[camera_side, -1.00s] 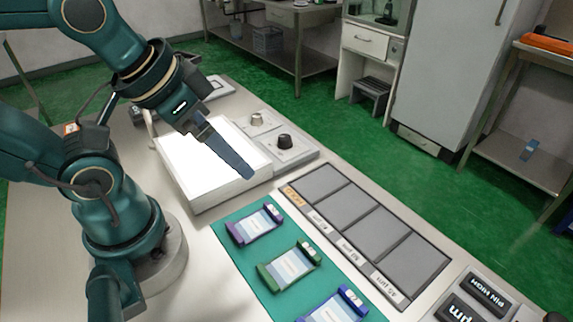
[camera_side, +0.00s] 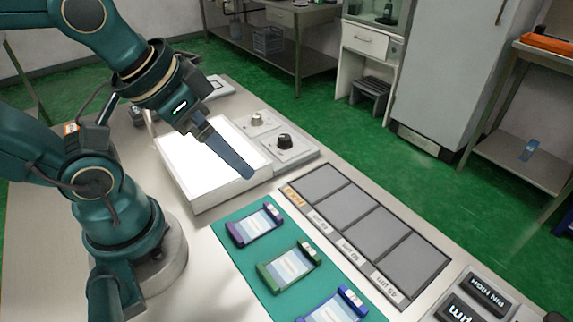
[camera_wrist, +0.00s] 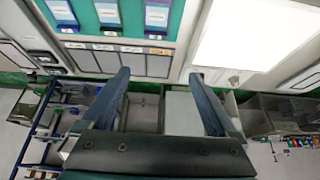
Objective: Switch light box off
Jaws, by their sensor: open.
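The light box (camera_side: 190,168) stands on the table beside my arm, and its top panel glows bright white. It also shows at the upper right in the wrist view (camera_wrist: 250,32). A grey control unit along its far side carries a black knob (camera_side: 285,141) and a pale knob (camera_side: 257,118). My gripper (camera_side: 248,175) hangs above the light box, its fingertips near the box's right edge in the side view. In the wrist view my gripper (camera_wrist: 159,75) has its two fingers wide apart with nothing between them. It appears apart from both knobs.
A green mat (camera_side: 228,221) with several framed sleeve cards lies in front of the light box. A grey sorting tray (camera_side: 352,205) with labelled compartments lies right of it. Black label blocks (camera_side: 487,292) stand at the lower right. Steel tables and a white cabinet stand beyond the table.

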